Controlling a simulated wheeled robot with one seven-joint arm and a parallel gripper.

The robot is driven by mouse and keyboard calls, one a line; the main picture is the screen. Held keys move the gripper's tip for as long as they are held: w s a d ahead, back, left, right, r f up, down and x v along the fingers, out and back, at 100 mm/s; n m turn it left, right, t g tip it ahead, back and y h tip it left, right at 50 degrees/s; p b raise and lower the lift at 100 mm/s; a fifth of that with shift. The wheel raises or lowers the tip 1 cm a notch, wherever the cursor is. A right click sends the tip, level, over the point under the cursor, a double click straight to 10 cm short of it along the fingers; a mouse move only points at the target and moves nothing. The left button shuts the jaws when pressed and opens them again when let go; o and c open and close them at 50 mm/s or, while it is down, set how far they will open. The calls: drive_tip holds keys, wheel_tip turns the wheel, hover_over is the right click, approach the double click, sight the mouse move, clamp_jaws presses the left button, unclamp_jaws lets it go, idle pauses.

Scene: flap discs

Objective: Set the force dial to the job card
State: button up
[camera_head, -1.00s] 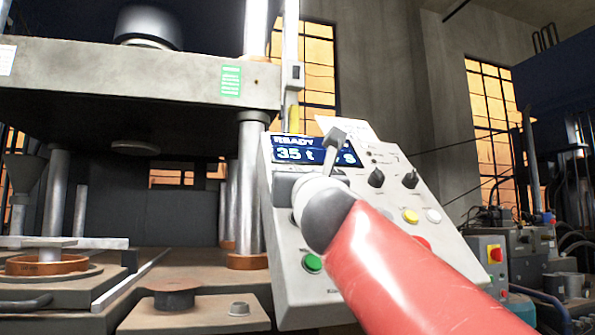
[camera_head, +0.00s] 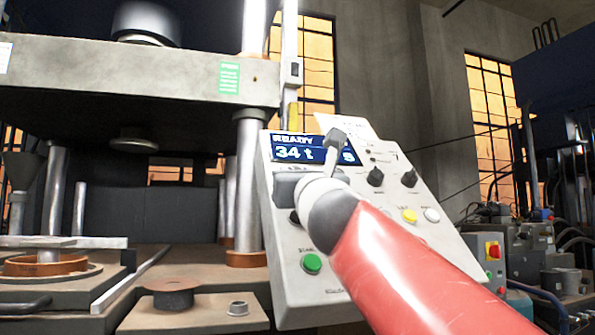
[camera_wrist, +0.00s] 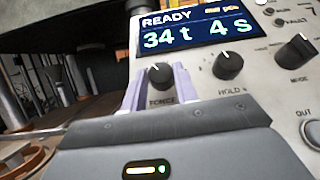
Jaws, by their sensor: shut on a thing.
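The force dial (camera_wrist: 161,75) is a black knob below the display, labelled FORCE in the wrist view. My gripper (camera_wrist: 160,88) has its two pale purple fingers on either side of it, shut on the dial. In the head view my wrist hides the dial. The display (camera_wrist: 196,32) reads READY, 34 t and 4 s; in the head view the display (camera_head: 292,152) shows 34 t, with the seconds partly covered. A white paper (camera_head: 342,126) is at the panel's top edge, partly behind my arm; its writing is too small to read.
The hold knob (camera_wrist: 229,65) is close to the right of my fingers. The mode knob (camera_wrist: 295,49) is farther right. A green button (camera_head: 311,263), a yellow button (camera_head: 410,216) and a white button (camera_head: 432,215) are on the panel. The press column (camera_head: 247,188) stands left.

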drive_tip(key=shift+s+d+r+n+g+y, duration=0.1)
drive_tip(key=shift+n+g+y, duration=0.2)
drive_tip(key=shift+n+y, duration=0.55)
drive_tip(key=shift+d+r+n+g+y, duration=0.1)
drive_tip(key=shift+n+g+y, duration=0.2)
drive_tip(key=shift+n+y, duration=0.55)
drive_tip(key=shift+f+n+y, duration=0.2)
drive_tip(key=shift+n+y, duration=0.1)
drive_tip(key=shift+n, duration=0.1)
drive_tip(key=o, duration=1)
drive_tip(key=shift+c, duration=0.2)
drive_tip(key=shift+b, duration=0.3)
drive_tip(key=b+v, duration=0.2)
drive_tip(key=v, duration=0.5)
drive_tip(key=shift+s+d, duration=0.25)
drive_tip(key=shift+s, duration=0.1)
